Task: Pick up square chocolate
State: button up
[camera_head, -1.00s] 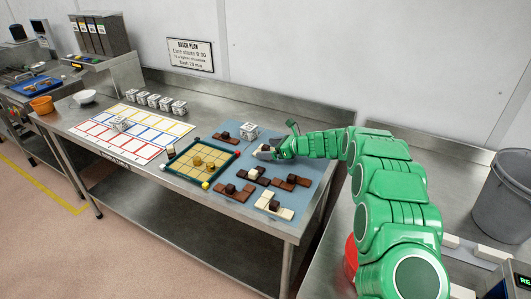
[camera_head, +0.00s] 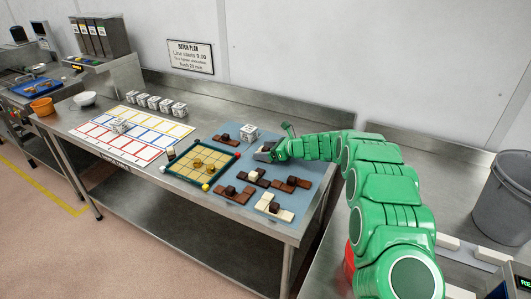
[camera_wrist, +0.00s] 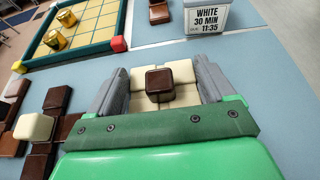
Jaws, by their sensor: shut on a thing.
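A square chocolate of cream-white tiles (camera_wrist: 182,70) with a dark brown cube (camera_wrist: 160,80) on top sits between my gripper's fingers in the wrist view. My gripper (camera_wrist: 157,76) is shut on its left and right sides. In the head view, my gripper (camera_head: 268,153) is at the back right of the blue mat and hides most of this piece. The piece looks level and at or very near the mat; I cannot tell whether it touches it. The near part of the piece is hidden by the gripper body.
Several other chocolate pieces, brown (camera_head: 234,194) and white (camera_head: 274,207), lie on the blue mat (camera_head: 308,205). A green-framed grid tray (camera_head: 197,187) stands left of them. A white label block (camera_head: 249,131) stands close behind my gripper. The wall (camera_head: 300,60) is behind the table.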

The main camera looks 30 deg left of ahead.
aim_at(266, 148)
notch_tip(266, 148, up, 3)
jog(key=shift+r, duration=0.15)
jog(key=shift+s+d+r, duration=0.15)
jog(key=shift+s+r, duration=0.1)
jog(key=shift+r, duration=0.05)
jog(key=s+d+r, duration=0.8)
jog(key=s+r, duration=0.1)
jog(key=s, duration=0.1)
jog(key=shift+s, duration=0.35)
